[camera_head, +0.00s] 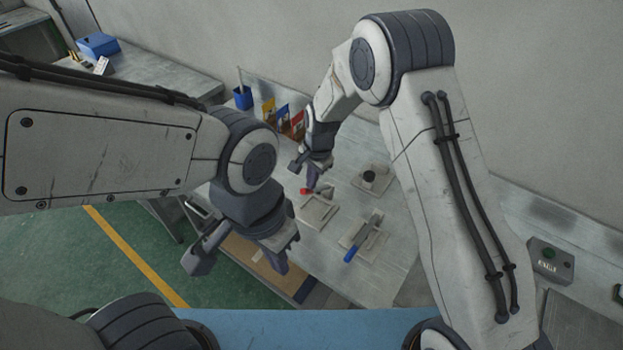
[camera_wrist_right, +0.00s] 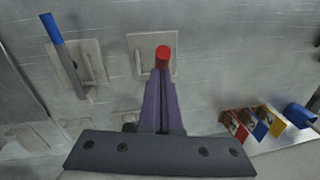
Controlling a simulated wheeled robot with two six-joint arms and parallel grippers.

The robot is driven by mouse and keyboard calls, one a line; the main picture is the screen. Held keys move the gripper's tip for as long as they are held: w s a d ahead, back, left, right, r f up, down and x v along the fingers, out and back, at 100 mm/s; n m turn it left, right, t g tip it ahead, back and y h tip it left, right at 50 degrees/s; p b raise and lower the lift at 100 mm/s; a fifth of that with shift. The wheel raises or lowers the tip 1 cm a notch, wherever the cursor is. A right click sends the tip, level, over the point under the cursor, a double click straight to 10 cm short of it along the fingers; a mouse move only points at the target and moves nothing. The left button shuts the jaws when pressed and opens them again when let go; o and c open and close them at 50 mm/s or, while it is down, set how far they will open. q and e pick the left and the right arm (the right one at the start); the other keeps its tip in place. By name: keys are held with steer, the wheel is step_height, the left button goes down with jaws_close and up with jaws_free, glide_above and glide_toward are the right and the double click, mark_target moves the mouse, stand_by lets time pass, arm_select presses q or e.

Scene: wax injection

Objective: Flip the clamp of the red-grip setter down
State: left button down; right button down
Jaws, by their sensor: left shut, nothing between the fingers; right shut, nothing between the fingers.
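The red-grip setter has a pale square base plate (camera_head: 320,213) on the metal table, and its red grip (camera_head: 306,191) shows at the plate's back left corner. My right gripper (camera_head: 314,185) is shut and empty, its fingertips just above and beside the red grip. In the right wrist view the shut fingers (camera_wrist_right: 162,80) point at the red grip (camera_wrist_right: 163,52), which shows right at their tips; I cannot tell whether they touch. The fingers hide much of the clamp lever, so its angle is unclear. My left gripper (camera_head: 281,266) is shut and empty near the table's front left edge.
A blue-grip setter (camera_head: 350,253) sits to the right, nearer me. A plate with a dark round part (camera_head: 369,176) lies behind. Coloured bins (camera_head: 283,120) and a blue cup (camera_head: 243,97) stand along the back. A control box (camera_head: 550,258) is at far right.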

steer(key=shift+s+a+f+b, duration=0.25)
steer(key=shift+s+f+b, duration=0.1)
steer(key=shift+f, duration=0.05)
steer(key=shift+s+a+f+b, duration=0.5)
steer(key=shift+s+f+b, duration=0.35)
steer(key=shift+f, duration=0.6)
steer(key=shift+s+a+f+b, duration=0.6)
steer(key=shift+f+b, duration=0.45)
steer(key=shift+f, duration=0.4)
steer(key=shift+s+a+f+b, duration=0.45)
steer(key=shift+s+f+b, duration=0.4)
steer(key=shift+f, duration=0.75)
